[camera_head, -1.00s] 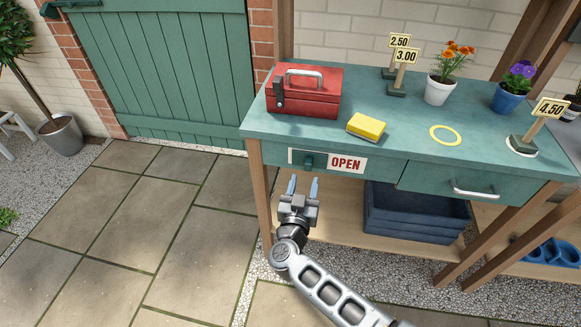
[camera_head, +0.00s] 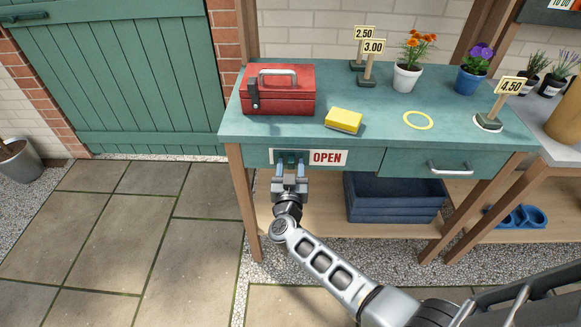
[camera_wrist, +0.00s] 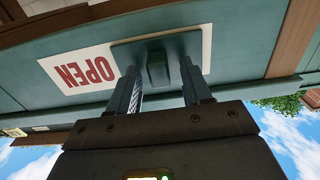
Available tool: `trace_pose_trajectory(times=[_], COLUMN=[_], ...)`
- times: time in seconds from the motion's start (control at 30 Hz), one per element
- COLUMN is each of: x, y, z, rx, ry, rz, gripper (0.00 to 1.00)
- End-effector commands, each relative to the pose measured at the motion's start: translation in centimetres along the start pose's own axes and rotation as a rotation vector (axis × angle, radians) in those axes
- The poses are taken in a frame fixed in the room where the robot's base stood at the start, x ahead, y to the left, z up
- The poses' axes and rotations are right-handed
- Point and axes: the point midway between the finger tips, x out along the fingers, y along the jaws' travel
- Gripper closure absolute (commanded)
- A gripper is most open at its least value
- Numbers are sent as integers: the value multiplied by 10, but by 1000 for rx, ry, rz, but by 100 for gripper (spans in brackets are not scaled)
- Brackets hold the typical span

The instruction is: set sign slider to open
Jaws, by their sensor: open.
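The sign plate (camera_head: 330,157) on the bench's front apron is white with red OPEN lettering at its right part. The green sign slider (camera_head: 291,158) sits at the left part of the plate, covering what is under it. My gripper (camera_head: 290,168) is open at the slider, its fingers pointing at the bench front. In the wrist view the slider's knob (camera_wrist: 157,68) stands between the two spread fingers, with a gap on each side. There the OPEN sign (camera_wrist: 85,70) appears upside down, beside the slider's plate.
A drawer with a metal handle (camera_head: 450,169) is right of the sign. A blue crate (camera_head: 395,199) stands on the shelf below. On the bench top are a red toolbox (camera_head: 280,97), a yellow sponge (camera_head: 344,118), flower pots and price signs.

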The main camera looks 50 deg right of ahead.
Motion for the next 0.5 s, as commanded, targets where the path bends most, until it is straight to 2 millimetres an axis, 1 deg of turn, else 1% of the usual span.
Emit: trace_pose_trajectory(times=[0.27, 0.37, 0.5], x=[2, 2, 2], y=[0, 0, 0], z=[0, 0, 0], rx=[0, 0, 0], ry=[0, 0, 0], rz=[1, 0, 0], gripper=[51, 59, 72])
